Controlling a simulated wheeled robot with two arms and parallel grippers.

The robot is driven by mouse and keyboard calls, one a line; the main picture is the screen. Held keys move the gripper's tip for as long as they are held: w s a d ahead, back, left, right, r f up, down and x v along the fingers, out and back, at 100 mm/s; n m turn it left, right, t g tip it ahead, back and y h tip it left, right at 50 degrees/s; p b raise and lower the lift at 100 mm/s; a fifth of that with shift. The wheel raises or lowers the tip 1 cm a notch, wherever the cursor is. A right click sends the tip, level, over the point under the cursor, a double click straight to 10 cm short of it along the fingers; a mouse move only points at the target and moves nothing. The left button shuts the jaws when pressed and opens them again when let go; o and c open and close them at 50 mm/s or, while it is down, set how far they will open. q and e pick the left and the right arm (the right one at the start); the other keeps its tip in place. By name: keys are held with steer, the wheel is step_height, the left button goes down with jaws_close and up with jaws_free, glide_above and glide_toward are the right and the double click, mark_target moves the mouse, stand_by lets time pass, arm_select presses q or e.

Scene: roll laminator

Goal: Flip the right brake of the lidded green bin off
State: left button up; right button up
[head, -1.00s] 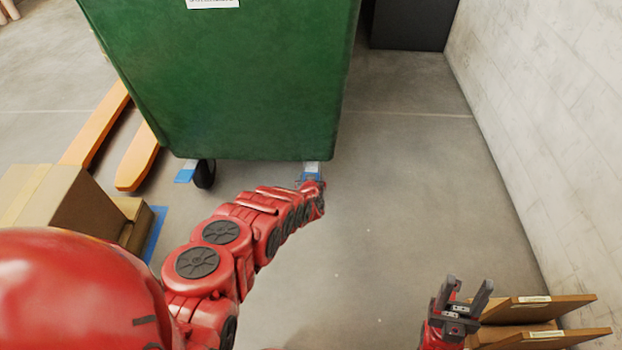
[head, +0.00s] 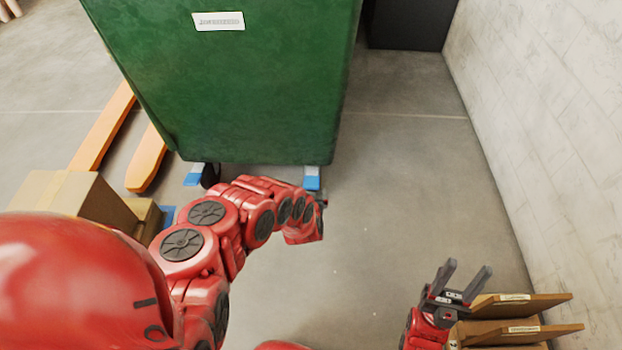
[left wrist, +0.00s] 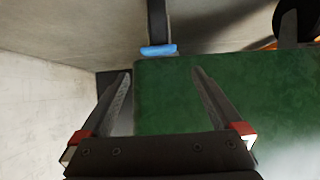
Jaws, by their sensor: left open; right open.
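The green bin (head: 225,90) stands ahead with a white label on its front; its lid is out of view. Its right brake is a blue-ended pedal (head: 312,183) under the bin's lower right corner. The pedal also shows in the left wrist view (left wrist: 158,50), just past the fingertips and apart from them. My left gripper (left wrist: 162,74) is open and empty beside the bin's green wall; in the head view it is mostly hidden at the arm's end by the pedal. My right gripper (head: 463,279) is open and empty at the lower right.
The left brake (head: 193,176) sits by a black caster (head: 210,176). Orange forks (head: 146,160) and cardboard boxes (head: 75,200) are at left. A pale wall (head: 550,120) runs along the right. The floor in the middle is clear.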

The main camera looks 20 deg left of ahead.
arm_select(q)
steer(key=p+v, duration=0.5)
steer(key=v, duration=0.2)
steer(key=shift+p, duration=0.4)
steer(key=shift+w+d, duration=0.1)
steer(key=shift+w, duration=0.05)
